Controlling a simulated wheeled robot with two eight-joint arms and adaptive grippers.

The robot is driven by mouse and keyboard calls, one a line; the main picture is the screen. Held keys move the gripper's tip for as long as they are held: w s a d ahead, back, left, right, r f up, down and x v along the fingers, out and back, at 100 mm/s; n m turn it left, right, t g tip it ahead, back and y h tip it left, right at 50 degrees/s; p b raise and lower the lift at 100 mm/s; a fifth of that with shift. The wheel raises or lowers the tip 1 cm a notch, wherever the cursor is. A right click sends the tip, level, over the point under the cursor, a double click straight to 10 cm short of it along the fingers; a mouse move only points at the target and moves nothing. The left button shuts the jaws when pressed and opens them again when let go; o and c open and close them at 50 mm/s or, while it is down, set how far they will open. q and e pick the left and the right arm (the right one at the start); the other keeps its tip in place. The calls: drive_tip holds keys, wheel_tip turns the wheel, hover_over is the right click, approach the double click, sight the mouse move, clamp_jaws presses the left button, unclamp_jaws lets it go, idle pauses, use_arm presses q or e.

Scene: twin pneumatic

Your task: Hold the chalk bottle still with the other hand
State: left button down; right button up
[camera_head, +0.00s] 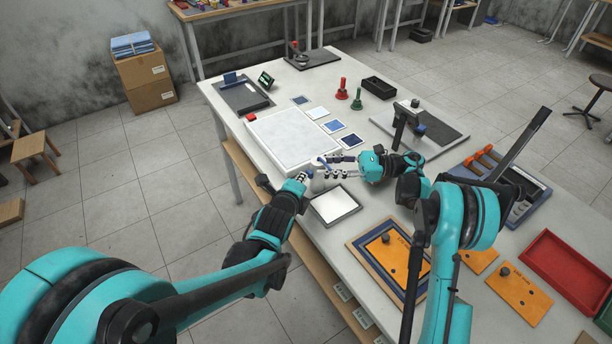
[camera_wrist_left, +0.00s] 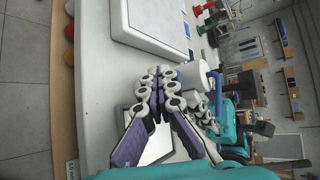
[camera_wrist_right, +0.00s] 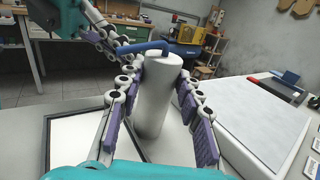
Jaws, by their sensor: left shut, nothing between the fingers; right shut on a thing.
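The chalk bottle (camera_wrist_right: 157,97) is a white cylinder with a blue spout on top, standing upright on the table in the right wrist view. My right gripper (camera_wrist_right: 160,78) has its fingers around the bottle's sides and is shut on it. The bottle also shows in the left wrist view (camera_wrist_left: 195,75), just right of the left fingertips. My left gripper (camera_wrist_left: 166,73) is shut with its fingertips together and empty, close beside the bottle. I cannot tell whether it touches the bottle. In the head view the grippers largely hide the bottle.
A dark-framed tray with a pale panel (camera_head: 335,204) lies just in front of the bottle. A large white slab (camera_head: 283,138) lies behind it. Blue and white cards (camera_head: 333,126) lie to the slab's right. An orange board (camera_head: 392,262) lies at front right.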

use_arm(q)
drive_tip(key=shift+s+a, duration=0.6)
drive_tip(key=shift+a, duration=0.15)
drive_tip(key=shift+s+a, duration=1.65)
drive_tip(key=shift+a, duration=0.25)
use_arm(e)
drive_tip(key=o, duration=1.3)
